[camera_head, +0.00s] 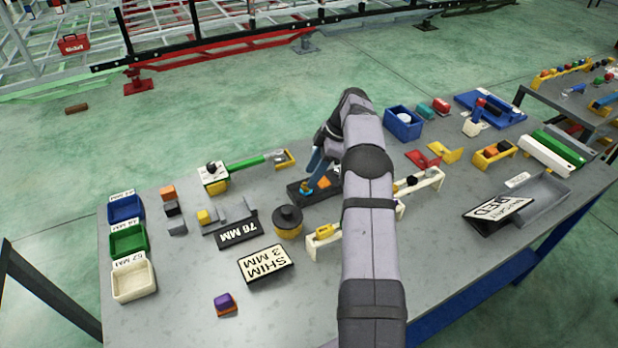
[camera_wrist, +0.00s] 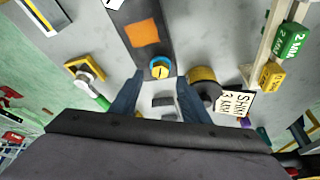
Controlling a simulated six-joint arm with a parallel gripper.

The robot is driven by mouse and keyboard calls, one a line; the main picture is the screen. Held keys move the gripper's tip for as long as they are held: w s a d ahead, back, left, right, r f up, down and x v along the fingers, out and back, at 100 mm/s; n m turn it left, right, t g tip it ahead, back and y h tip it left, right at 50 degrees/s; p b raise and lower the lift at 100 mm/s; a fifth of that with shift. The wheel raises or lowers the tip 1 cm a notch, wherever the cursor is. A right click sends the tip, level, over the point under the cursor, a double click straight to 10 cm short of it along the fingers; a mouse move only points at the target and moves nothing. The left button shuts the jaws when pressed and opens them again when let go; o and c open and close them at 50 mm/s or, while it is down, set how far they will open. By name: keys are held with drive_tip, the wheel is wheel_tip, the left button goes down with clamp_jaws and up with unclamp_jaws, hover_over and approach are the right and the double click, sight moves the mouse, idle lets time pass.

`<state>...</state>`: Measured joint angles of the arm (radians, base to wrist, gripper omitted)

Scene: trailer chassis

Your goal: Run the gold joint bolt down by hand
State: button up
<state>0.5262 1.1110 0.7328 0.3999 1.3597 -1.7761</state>
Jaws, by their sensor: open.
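The gold joint bolt (camera_wrist: 160,68) shows in the wrist view as a round gold head with a dark slot and a blue ring around it. It sits at the near end of a dark plate (camera_wrist: 128,22) that carries an orange square (camera_wrist: 142,33). In the head view the dark plate (camera_head: 297,197) lies mid-table, partly hidden by my arm. My gripper (camera_wrist: 158,100) is open and empty, its two blue fingers spread on either side of the bolt's line. In the head view my gripper (camera_head: 312,178) is close to the bolt; exact contact cannot be told.
A black-and-yellow round pot (camera_head: 288,222) stands near the plate. A white rack (camera_head: 325,240) with a yellow piece is in front, partly behind my arm. A shim sign (camera_head: 266,264) and a 76 MM sign (camera_head: 238,233) stand left. The table's front left is mostly clear.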

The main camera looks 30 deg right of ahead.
drive_tip(key=shift+p+x, duration=0.6)
drive_tip(key=shift+x, duration=1.15)
drive_tip(key=shift+c, duration=0.3)
drive_tip(key=c, duration=1)
drive_tip(key=shift+f+m+b, duration=0.1)
drive_tip(key=shift+m+b, duration=0.2)
drive_tip(key=shift+b, duration=0.25)
